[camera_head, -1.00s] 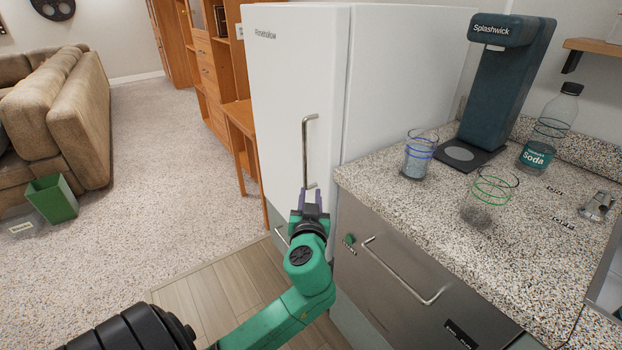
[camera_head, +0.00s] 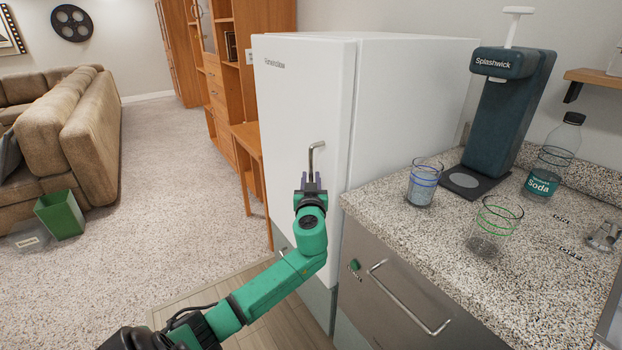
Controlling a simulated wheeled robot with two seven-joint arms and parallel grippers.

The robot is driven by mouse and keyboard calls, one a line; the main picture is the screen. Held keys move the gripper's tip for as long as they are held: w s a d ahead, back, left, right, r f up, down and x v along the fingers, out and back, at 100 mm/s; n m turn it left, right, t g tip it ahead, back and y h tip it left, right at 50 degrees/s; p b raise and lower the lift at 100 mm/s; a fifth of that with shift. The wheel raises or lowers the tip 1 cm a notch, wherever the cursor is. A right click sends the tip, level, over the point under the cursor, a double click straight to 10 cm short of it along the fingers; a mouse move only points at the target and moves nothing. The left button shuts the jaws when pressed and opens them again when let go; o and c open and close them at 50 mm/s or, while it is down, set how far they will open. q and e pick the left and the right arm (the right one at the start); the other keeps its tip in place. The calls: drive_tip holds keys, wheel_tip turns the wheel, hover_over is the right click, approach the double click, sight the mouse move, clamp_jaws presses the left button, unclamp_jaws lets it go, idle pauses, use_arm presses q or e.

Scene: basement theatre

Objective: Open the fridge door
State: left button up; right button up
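The white fridge (camera_head: 385,110) stands at the middle of the head view. Its front door (camera_head: 290,110) looks closed. The upright metal handle (camera_head: 313,158) is near the door's right edge. Its upper end shows, and my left gripper hides its lower part. My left gripper (camera_head: 311,182) is in front of the door at the handle. My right gripper is not in view.
A speckled counter (camera_head: 440,225) to the right holds two glasses, a soda bottle (camera_head: 548,160) and a Splashwick machine (camera_head: 505,110). Below is a drawer handle (camera_head: 405,300). A wooden cabinet (camera_head: 240,90) stands left of the fridge. Carpet (camera_head: 165,190) further left is free.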

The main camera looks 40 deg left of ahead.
use_arm(q)
clamp_jaws()
idle(1.4)
